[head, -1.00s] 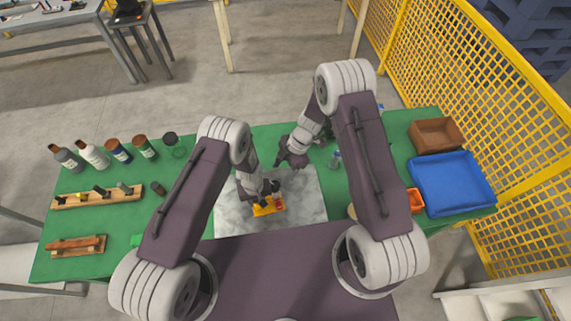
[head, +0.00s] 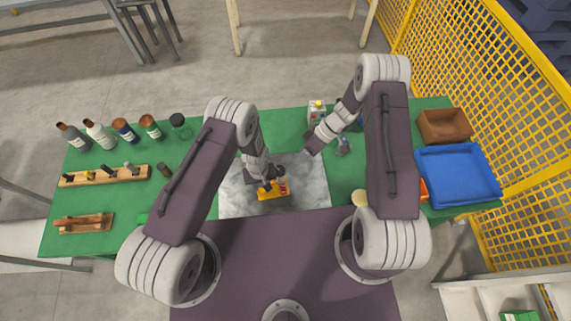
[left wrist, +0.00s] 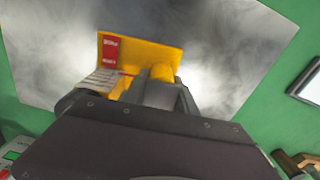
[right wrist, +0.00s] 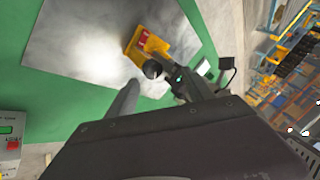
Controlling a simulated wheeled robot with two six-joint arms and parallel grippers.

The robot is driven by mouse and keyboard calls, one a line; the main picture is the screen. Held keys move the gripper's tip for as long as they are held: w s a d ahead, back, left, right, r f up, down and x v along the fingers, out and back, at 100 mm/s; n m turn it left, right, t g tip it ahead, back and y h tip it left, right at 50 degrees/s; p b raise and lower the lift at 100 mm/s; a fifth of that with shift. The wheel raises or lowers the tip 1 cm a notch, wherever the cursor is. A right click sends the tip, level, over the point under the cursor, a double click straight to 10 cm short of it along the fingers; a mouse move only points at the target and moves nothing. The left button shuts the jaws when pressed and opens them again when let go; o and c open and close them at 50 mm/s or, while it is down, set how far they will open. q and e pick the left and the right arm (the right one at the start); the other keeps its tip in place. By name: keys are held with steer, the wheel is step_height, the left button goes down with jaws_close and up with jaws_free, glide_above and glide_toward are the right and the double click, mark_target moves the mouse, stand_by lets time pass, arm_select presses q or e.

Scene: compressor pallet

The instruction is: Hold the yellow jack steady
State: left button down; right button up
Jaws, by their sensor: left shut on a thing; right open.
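The yellow jack (head: 266,196), with a red label, stands on the grey plate (head: 313,186) in the middle of the green table. It also shows in the left wrist view (left wrist: 140,50) and the right wrist view (right wrist: 152,45). My left gripper (head: 270,186) is shut on the jack, and its fingers hide part of it. My right gripper (head: 311,149) is open and empty, apart from the jack, over the far right of the plate. Its spread fingers show in the right wrist view (right wrist: 160,92).
A grey box with a display and a red button (right wrist: 12,135) stands at the far edge. Bottles (head: 100,134) and wooden racks (head: 105,175) are on the left. A blue bin (head: 458,177) and a brown bin (head: 444,126) are on the right, by yellow mesh fencing (head: 470,60).

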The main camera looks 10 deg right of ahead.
mark_target(284, 171)
steer(key=s+d+f+m+t+y, duration=0.25)
steer(key=f+m+t+y, duration=0.2)
steer(key=m, duration=1.25)
steer(key=s+d+f+m+t+y, duration=0.2)
steer(key=d+f+m+t+y, duration=0.25)
steer(key=m, duration=1.15)
steer(key=x, duration=1.2)
steer(key=shift+s+a+r, duration=0.2)
steer(key=shift+a+r, duration=0.2)
steer(key=shift+a, duration=0.05)
jaws_close()
steer(key=shift+m, duration=0.3)
steer(key=shift+t, duration=0.3)
